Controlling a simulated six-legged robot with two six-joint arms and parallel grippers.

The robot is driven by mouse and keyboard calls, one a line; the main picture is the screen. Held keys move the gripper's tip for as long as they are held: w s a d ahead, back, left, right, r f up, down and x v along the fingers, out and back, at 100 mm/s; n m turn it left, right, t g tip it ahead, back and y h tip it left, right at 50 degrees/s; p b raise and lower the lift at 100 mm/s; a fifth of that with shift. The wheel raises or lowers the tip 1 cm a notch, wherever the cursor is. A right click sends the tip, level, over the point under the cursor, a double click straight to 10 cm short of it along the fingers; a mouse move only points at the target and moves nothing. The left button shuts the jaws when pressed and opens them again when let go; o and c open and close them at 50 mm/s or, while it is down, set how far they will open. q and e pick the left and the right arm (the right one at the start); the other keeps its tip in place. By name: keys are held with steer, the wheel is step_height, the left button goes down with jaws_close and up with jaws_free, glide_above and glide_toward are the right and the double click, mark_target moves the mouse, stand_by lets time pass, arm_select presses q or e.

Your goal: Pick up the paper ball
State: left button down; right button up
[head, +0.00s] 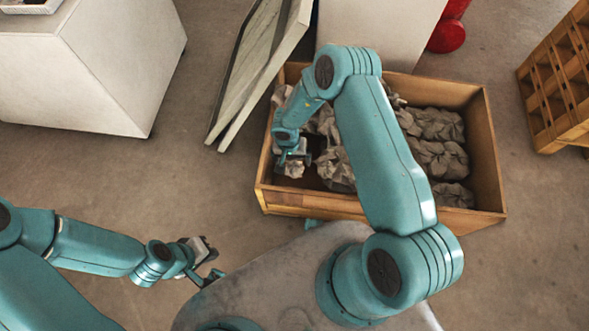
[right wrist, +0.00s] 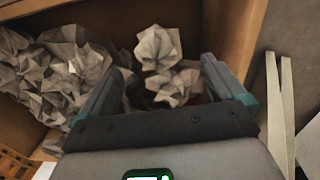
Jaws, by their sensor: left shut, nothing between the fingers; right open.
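Crumpled grey-brown paper balls (head: 437,125) fill much of an open wooden box (head: 490,150). My right gripper (head: 292,157) reaches down into the box's left end and is open. In the right wrist view, one pale paper ball (right wrist: 158,47) lies just beyond the open fingers (right wrist: 162,75). Another paper ball (right wrist: 177,88) lies between the fingers or just below them; whether they touch it I cannot tell. A pale ball (head: 294,169) shows just below the right gripper in the head view. My left gripper (head: 215,262) is shut and empty, outside the box at lower left.
Flat panels (head: 258,70) lean beside the box's left end. White blocks (head: 90,65) stand at upper left and behind the box. A slatted wooden crate (head: 560,85) stands at right, and a red object (head: 447,32) at the back.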

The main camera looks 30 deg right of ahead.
mark_target(294, 165)
steer(key=f, duration=0.1)
steer(key=f+b, duration=0.1)
steer(key=f, duration=0.1)
steer(key=f+b, duration=0.1)
steer(key=f, duration=0.1)
steer(key=shift+s+d+f, duration=0.15)
steer(key=shift+s+f, duration=0.05)
steer(key=shift+s, duration=0.15)
steer(key=shift+r, duration=0.1)
steer(key=c, duration=1.1)
